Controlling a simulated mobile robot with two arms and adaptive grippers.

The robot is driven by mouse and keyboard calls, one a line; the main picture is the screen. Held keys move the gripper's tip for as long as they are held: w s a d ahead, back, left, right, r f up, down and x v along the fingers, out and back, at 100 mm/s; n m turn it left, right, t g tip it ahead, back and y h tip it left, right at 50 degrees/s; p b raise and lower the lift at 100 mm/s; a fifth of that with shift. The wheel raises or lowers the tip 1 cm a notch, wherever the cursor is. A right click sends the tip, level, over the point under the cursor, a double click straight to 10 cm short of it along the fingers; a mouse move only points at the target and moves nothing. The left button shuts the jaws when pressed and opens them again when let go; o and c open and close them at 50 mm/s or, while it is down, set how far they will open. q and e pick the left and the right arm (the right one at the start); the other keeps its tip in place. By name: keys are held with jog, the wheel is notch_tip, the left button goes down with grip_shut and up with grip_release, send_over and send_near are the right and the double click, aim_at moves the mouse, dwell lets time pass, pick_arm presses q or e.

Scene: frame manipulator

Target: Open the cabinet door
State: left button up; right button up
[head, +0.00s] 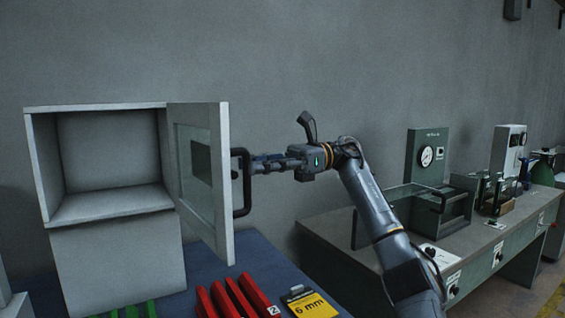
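The white cabinet (112,262) stands at the left. Its upper compartment (110,150) is open to view and looks empty. The cabinet door (219,232), with a small glass pane, is swung out wide on its right-hand hinge side. A black bar handle (241,208) stands upright on the door's outer face. My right gripper (254,165) reaches in from the right, with its fingertips at the upper part of the handle bar. The fingers overlap the bar, and I cannot tell whether they are closed on it. My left gripper is not in view.
Red blocks (236,298) and a yellow "6 mm" box (309,303) lie on the blue surface (205,265) below the door. A grey bench (470,262) with a gauge box (427,157) and other devices stands at the right. The wall behind is bare.

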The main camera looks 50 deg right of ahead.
jog(key=v, duration=0.9)
jog(key=shift+f, duration=0.1)
dwell(0.3)
